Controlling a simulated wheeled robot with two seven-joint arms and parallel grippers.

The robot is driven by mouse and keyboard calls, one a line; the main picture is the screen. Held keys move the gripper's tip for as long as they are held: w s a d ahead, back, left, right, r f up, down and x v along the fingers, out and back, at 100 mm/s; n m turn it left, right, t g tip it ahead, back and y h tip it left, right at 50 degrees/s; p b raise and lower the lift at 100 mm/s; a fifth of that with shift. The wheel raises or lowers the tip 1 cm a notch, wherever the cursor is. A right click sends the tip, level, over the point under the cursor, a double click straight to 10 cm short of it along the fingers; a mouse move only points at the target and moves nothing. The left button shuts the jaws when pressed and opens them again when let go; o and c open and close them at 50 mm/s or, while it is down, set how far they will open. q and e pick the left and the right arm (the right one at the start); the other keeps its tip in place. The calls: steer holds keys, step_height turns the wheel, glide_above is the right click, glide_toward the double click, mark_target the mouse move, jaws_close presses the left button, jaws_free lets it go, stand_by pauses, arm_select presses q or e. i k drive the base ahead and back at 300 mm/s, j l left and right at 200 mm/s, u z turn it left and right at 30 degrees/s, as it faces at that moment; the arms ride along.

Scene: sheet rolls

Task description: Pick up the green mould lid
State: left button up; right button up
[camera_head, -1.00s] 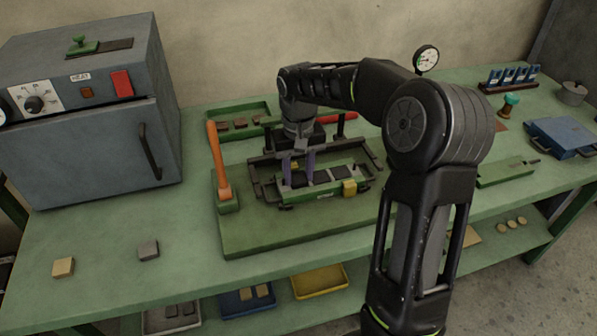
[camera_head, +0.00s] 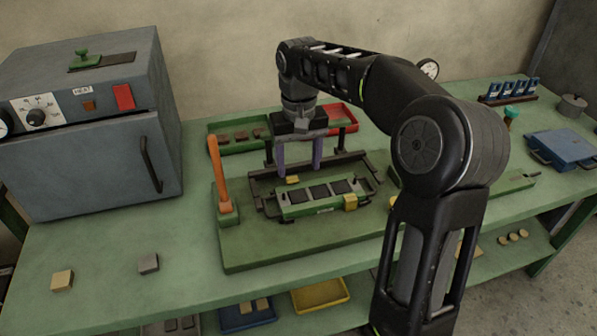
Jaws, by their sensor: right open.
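A long flat green piece (camera_head: 512,185), which looks like the mould lid, lies on the bench right of my arm, its left part hidden by the arm. The green mould (camera_head: 318,198) with three dark square cavities sits in the press frame on the green base board. My right gripper (camera_head: 300,168), with purple fingers, is open and empty above the back of the mould, well left of the lid-like piece. My left gripper is not in view.
A grey oven (camera_head: 85,160) stands at the left, with a small green handled piece (camera_head: 85,60) on top. An orange lever (camera_head: 220,175) rises left of the mould. A red tray (camera_head: 341,118) lies behind. The front left bench is mostly clear.

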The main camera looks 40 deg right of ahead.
mark_target(512, 181)
steer(key=k, duration=1)
